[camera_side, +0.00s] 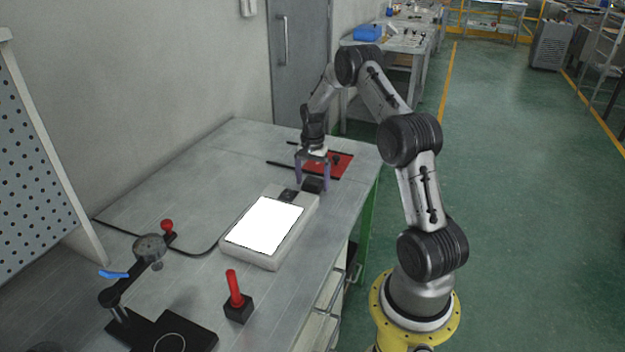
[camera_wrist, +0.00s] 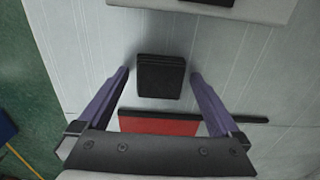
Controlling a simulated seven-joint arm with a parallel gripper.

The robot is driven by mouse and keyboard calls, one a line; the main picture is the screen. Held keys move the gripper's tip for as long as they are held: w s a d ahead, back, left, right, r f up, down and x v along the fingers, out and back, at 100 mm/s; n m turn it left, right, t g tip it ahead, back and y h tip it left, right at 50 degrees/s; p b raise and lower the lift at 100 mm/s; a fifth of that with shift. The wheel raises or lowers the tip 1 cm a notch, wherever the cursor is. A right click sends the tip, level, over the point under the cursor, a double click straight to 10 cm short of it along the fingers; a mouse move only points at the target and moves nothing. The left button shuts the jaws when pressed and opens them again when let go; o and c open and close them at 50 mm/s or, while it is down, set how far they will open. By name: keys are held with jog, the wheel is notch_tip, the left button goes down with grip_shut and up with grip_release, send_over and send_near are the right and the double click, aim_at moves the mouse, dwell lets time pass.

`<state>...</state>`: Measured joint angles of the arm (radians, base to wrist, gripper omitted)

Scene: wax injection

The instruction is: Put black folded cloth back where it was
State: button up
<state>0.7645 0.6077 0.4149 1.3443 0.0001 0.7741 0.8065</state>
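The black folded cloth (camera_side: 314,185) lies on the grey table, just beyond the far end of the white light box. It shows as a small black rounded square in the wrist view (camera_wrist: 160,76). My gripper (camera_side: 312,187) points down over it with its purple fingers apart. In the wrist view the fingertips of my gripper (camera_wrist: 160,73) are on the left and right of the cloth, with a gap on each side. The fingers look open and empty. I cannot tell exactly how high the tips are above the table.
A red mat (camera_side: 344,164) with dark bars lies behind the gripper. The light box (camera_side: 264,226) with a bright panel is in front. A red-handled tool on a black block (camera_side: 238,306) and a black stand with a gauge (camera_side: 150,248) are nearer the camera.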

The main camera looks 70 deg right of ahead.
aim_at(312, 181)
jog(key=shift+r, duration=0.1)
notch_tip(312, 181, up, 11)
jog(key=s+a+r+n+t+h, duration=0.15)
jog(key=a+r+n, duration=0.25)
jog(key=a+r, duration=0.5)
jog(key=s+a+r+n+t+y, duration=0.15)
jog(key=a+r+n, duration=0.35)
jog(key=a, duration=0.6)
jog(key=s+a+n+t, duration=0.2)
jog(key=s+a+n, duration=0.7)
jog(key=s+a, duration=0.5)
jog(key=s, duration=0.2)
jog(key=shift+s+a+r+t, duration=0.2)
jog(key=shift+s+a+t, duration=0.1)
jog(key=shift+s+a, duration=0.1)
